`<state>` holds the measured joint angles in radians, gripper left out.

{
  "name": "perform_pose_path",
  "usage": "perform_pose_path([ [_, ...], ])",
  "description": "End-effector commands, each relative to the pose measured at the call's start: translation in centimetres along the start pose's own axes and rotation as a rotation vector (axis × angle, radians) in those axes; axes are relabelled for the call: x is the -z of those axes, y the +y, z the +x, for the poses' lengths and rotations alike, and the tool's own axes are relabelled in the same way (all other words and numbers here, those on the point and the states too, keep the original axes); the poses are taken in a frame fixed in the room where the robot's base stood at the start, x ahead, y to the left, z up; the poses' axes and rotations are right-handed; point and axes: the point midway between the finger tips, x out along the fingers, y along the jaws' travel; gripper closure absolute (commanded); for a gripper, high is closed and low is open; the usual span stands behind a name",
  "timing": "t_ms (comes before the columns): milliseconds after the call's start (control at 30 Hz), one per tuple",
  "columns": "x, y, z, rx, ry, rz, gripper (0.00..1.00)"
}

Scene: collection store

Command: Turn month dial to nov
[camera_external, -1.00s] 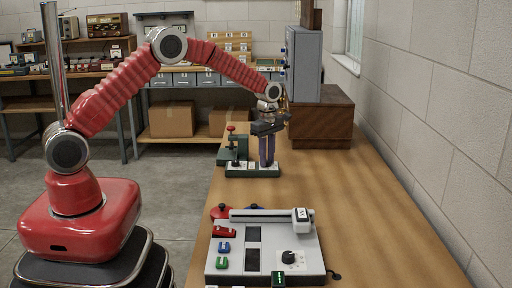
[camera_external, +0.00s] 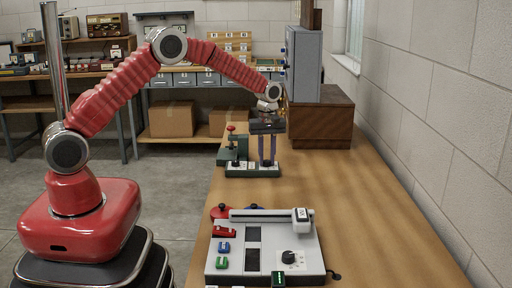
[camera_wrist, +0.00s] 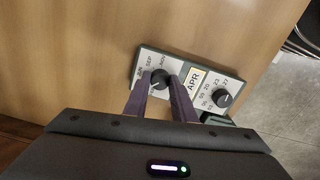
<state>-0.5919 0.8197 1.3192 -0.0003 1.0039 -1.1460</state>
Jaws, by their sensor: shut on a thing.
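The date stamp unit, a green-edged block with a white face (camera_wrist: 209,86), lies on the bench; it also shows in the external view (camera_external: 253,171). Its window reads APR (camera_wrist: 194,79). The month dial, a black knob (camera_wrist: 160,78), has labels around it, of which SEP, NOV and JAN seem readable; its exact pointing is hard to tell. A second black knob (camera_wrist: 223,98) has numbers around it. My gripper (camera_wrist: 161,86) points down with its two purple fingers on either side of the month dial, shut on it. It also shows in the external view (camera_external: 267,163).
A green press with a red knob (camera_external: 231,147) stands just left of the unit. A white panel device (camera_external: 220,264) with red, blue and green pieces lies nearer on the bench. A brown wooden box (camera_external: 321,124) with a grey cabinet stands behind. The bench's right side is clear.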

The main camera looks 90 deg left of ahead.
Motion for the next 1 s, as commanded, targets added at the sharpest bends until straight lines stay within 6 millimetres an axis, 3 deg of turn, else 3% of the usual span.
perform_pose_path([
  [1000, 0.28, 0.16, -0.07, -0.004, 0.008, 0.962, 0.99],
])
